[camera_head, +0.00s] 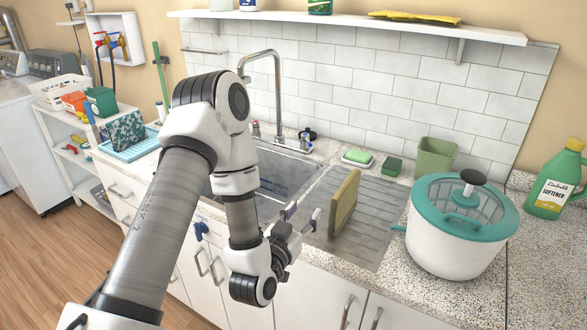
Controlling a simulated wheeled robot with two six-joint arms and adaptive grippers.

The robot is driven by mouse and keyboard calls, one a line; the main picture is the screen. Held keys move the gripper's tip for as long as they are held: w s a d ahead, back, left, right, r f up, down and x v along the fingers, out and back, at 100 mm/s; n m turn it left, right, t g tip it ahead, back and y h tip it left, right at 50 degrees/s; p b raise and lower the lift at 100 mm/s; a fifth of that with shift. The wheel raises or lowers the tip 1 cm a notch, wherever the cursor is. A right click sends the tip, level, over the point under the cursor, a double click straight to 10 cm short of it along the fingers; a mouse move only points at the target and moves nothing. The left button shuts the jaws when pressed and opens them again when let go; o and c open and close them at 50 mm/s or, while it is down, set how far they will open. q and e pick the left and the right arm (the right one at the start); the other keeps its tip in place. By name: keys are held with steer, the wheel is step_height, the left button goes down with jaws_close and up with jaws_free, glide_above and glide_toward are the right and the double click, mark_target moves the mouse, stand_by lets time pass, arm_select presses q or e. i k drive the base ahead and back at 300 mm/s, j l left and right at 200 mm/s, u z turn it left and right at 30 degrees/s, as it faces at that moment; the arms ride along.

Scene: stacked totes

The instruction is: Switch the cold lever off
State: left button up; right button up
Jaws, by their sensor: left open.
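A chrome gooseneck faucet (277,83) stands behind the sink (284,180). A small handle (255,129) is at its left and another handle (306,143) at its right, with a dark blue or black piece beside it. The view is too small to tell which handle is the cold lever or how it is set. My left gripper (303,215) is open and empty above the front counter edge, in front of the sink and apart from both handles. My left arm hides part of the sink. My right gripper is not in view.
A tan board (344,203) stands upright on the grey drainboard (372,210), right of my gripper. A teal-lidded spinner (455,240) and softener bottle (556,182) stand at right. A sponge dish (357,158) lies behind. Red and blue valves (114,42) are on the left wall.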

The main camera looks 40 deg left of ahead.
mark_target(305, 137)
steer(key=u, duration=1.15)
